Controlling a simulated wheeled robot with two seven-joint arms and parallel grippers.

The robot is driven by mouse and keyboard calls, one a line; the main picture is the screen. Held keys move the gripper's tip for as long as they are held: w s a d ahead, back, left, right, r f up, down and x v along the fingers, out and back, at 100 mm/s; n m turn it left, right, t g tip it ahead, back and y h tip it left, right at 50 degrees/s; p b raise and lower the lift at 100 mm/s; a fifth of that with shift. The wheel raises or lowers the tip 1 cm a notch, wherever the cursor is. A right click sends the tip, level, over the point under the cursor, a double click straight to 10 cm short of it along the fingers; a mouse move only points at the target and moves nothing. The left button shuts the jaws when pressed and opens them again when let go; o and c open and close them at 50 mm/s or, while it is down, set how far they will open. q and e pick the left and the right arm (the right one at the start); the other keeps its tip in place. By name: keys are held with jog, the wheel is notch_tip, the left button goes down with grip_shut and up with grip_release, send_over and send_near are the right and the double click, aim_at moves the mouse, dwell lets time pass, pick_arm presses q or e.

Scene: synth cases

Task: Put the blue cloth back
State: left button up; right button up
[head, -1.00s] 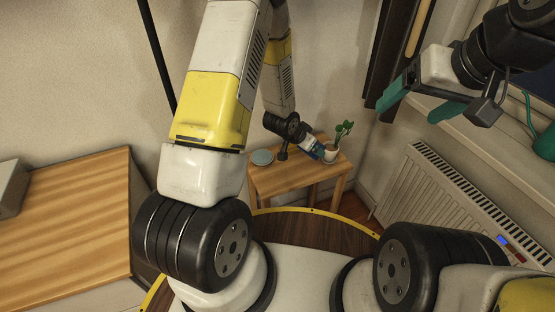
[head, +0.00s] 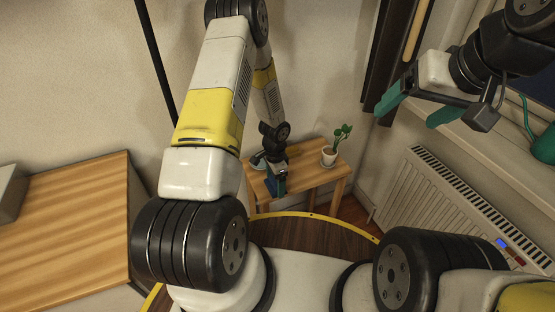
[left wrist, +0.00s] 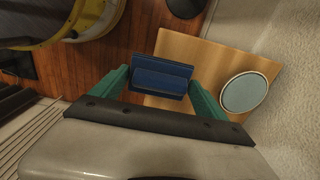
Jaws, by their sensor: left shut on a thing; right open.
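The blue cloth (left wrist: 160,80) looks like a folded dark blue pad in the left wrist view. My left gripper (head: 276,180) is shut on it, with the green fingers on either side. In the head view, the gripper and a bit of blue are at the front left part of the small wooden table (head: 310,174). In the left wrist view, the cloth overlaps the table's edge; I cannot tell whether it touches the top. My right gripper (head: 418,108) is open and empty, high at the right near the windowsill.
A round pale blue-grey disc (left wrist: 244,92) lies on the table, partly hidden by my left gripper in the head view. A potted plant (head: 329,156) stands at the table's back. A radiator (head: 450,205) is at right, a larger wooden surface (head: 75,225) at left.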

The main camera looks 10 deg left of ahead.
aim_at(270, 178)
pick_arm(q)
jog(key=w+a, duration=0.2)
jog(key=w, duration=0.1)
jog(key=shift+a+f, duration=0.2)
jog(key=shift+a, duration=0.05)
jog(key=shift+w+a+f, duration=0.1)
jog(key=shift+f, duration=1.65)
jog(key=o, duration=1.2)
jog(key=shift+c, duration=0.2)
